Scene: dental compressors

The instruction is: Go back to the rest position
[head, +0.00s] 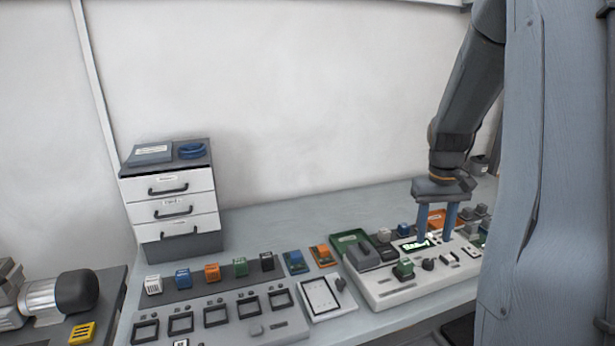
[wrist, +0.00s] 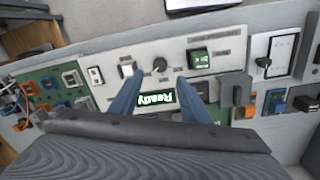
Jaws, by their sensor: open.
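My gripper (head: 434,225) points down over the white control panel (head: 390,294) at the right of the bench. Its two blue fingers stand apart with nothing between them. In the wrist view my gripper (wrist: 152,88) has its fingers on either side of a lit display (wrist: 157,99) that reads "Ready". I cannot tell whether the fingertips touch the panel. A green button block (head: 403,269) and a dark knob (head: 428,263) sit on the panel in front of the fingers.
A drawer unit (head: 175,205) stands at the back left. Several coloured blocks, one of them blue (head: 183,277), line the bench behind a grey panel with square sockets (head: 216,315). A motor (head: 60,295) stands on a side table. The bench's back strip (head: 290,222) is clear.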

